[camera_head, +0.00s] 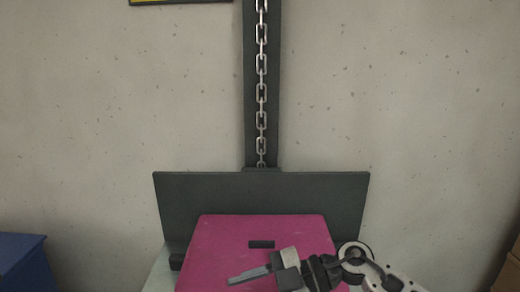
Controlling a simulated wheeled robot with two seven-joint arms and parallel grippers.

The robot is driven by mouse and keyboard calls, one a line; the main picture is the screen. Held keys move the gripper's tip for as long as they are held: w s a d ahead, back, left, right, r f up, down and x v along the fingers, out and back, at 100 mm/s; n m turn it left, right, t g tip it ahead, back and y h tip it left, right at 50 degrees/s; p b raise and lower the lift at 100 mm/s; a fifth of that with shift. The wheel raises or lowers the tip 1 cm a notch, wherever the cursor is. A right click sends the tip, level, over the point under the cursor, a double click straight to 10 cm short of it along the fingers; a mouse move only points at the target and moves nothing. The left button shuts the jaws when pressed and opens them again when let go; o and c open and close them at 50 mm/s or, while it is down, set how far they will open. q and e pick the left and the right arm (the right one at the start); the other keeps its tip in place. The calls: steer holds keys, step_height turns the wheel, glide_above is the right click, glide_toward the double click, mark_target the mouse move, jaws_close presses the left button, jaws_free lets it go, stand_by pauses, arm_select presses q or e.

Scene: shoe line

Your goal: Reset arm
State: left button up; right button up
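My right gripper (240,278) comes in from the lower right. It points left and lies in front of a pink panel or box (215,240) with a small dark slot. A single grey finger shape shows, seen from the side, and I cannot tell whether the fingers are apart. Nothing is seen held at its tip. I cannot tell whether it touches the pink surface. My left gripper is not in view.
A dark grey plate (260,190) stands behind the pink box, below a dark post with a hanging metal chain (261,93). A blue box (22,262) is at the lower left. A brown box (508,272) is at the lower right edge.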

steer(key=d+f+m+t+h, duration=0.55)
steer(key=d+m+t, duration=0.25)
steer(key=m+t, duration=1)
arm_select(q)
steer(key=b, duration=0.2)
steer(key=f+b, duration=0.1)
steer(key=b, duration=0.1)
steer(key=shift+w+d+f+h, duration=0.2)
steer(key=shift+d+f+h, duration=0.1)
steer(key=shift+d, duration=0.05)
arm_select(e)
steer(key=s+d+f+m+g+h, duration=0.2)
steer(key=s+d+f, duration=0.2)
steer(key=s+f, duration=0.2)
steer(key=s+d+f+m+g+h, duration=0.2)
steer(key=s+d+f+g+h, duration=0.1)
steer(key=s+f, duration=0.4)
step_height(320, 180, down, 4)
steer(key=shift+d+r+m+g+h, duration=0.2)
steer(key=shift+d+m+g+h, duration=0.15)
steer(key=shift+d+m, duration=0.1)
steer(key=shift+r, duration=0.1)
